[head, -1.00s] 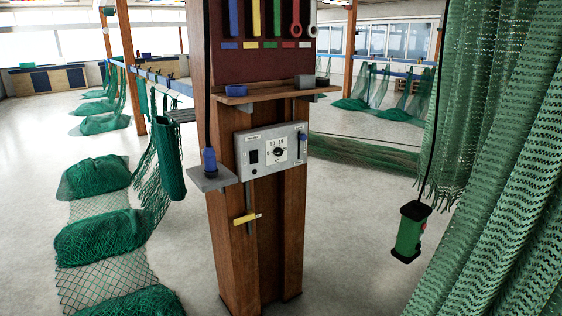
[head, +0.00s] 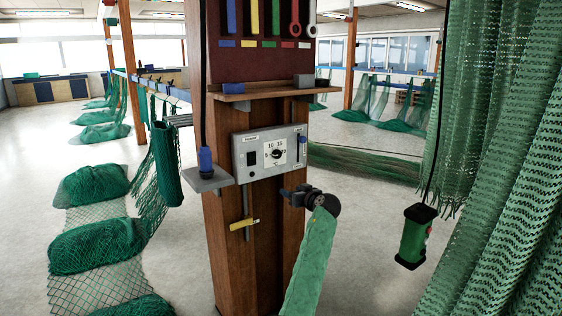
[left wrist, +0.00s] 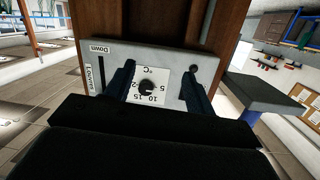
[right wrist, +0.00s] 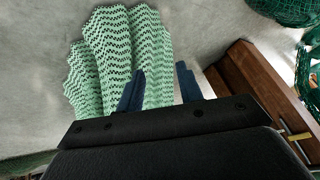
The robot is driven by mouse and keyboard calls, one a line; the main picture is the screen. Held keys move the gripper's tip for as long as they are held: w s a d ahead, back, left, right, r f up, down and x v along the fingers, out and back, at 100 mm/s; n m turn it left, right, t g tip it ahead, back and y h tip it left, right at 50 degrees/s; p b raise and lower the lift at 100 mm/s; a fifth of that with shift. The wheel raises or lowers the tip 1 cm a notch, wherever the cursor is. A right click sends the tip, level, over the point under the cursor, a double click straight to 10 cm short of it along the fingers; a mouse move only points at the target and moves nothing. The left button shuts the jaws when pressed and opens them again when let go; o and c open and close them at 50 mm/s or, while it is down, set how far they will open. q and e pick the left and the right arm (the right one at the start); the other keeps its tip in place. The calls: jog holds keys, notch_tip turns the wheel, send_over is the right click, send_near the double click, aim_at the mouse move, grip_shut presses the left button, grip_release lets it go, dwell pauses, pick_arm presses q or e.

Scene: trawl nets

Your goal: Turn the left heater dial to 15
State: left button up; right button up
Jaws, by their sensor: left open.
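The heater dial (head: 275,152) is a small black knob on a white scale plate marked 5, 10, 15 and 20, with °C under it. It sits on a grey control panel (head: 240,163) on the wooden post. In the left wrist view the dial (left wrist: 147,88) appears upside down, between my fingers in the picture. I cannot read its pointer clearly. My left gripper (head: 285,193) is open, just below the panel and apart from the dial; its fingers also show in the left wrist view (left wrist: 158,72). My right gripper (right wrist: 160,75) is open and empty, seen only in the right wrist view.
A shelf (head: 270,91) juts out above; a grey bracket (head: 208,181) holds a blue-handled tool at left. A green hanging box (head: 415,237) and nets (head: 510,180) are at right.

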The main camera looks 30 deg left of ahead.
pick_arm(q)
jog(key=n+y+b, duration=0.1)
jog(key=n+y, duration=0.1)
send_near(278, 154)
jog(key=p+x, duration=0.1)
jog(key=x, duration=0.7)
jog(key=shift+w+a+p, duration=0.1)
jog(key=shift+w+p, duration=0.1)
jog(key=shift+p, duration=0.1)
pick_arm(e)
jog(key=r, duration=0.1)
jog(key=a+r, duration=0.1)
jog(key=r, duration=0.1)
jog(key=shift+s+r, duration=0.1)
jog(key=shift+r, duration=0.15)
pick_arm(q)
jog(key=c, duration=1)
jog(key=shift+o, duration=0.2)
